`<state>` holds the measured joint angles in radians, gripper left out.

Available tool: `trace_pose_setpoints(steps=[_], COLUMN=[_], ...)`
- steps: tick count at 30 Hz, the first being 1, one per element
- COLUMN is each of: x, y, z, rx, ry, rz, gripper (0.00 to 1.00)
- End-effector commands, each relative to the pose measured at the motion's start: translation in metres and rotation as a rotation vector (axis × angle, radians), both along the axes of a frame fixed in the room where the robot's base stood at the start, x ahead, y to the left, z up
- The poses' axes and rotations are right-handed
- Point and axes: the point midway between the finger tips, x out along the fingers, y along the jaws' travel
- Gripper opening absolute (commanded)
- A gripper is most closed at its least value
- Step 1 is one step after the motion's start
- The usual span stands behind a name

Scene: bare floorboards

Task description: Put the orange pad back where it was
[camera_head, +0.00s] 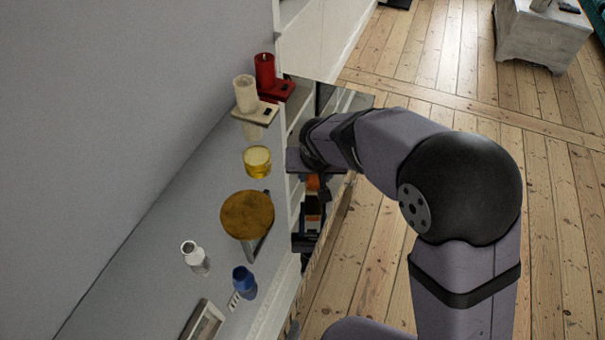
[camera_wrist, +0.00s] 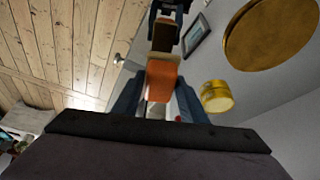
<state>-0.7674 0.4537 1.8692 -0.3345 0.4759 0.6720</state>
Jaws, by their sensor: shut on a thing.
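The orange pad (camera_wrist: 163,82) is between the two fingers of my gripper (camera_wrist: 160,98) in the wrist view, and the gripper is shut on it. In the head view a small piece of the pad (camera_head: 312,182) shows beside the dark end of my gripper (camera_head: 318,190), in front of the open cabinet below the long top. Much of the pad and the fingers is hidden there by the wrist. I cannot tell whether the pad touches anything besides the gripper.
On the top stand a red candle (camera_head: 265,72), a white candle (camera_head: 246,95), a yellow glass (camera_head: 257,162), a round brown piece (camera_head: 247,214), a white bottle (camera_head: 194,256), a blue vase (camera_head: 243,281) and a picture frame (camera_head: 204,325). Dark items (camera_head: 311,222) sit below.

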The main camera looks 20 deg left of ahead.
Motion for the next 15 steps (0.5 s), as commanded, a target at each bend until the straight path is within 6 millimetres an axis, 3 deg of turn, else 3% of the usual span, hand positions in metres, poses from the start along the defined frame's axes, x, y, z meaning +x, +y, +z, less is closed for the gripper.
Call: trace_pose_setpoints(steps=[2,6,15], x=[0.007,0.024,0.043], y=[0.019,0.035,0.053], z=[0.005,0.019,0.05], rx=[0.001,0.002,0.001], ry=[-0.002,-0.003,-0.001], rz=[0.017,0.014,0.016], gripper=[0.17,0.17,0.17])
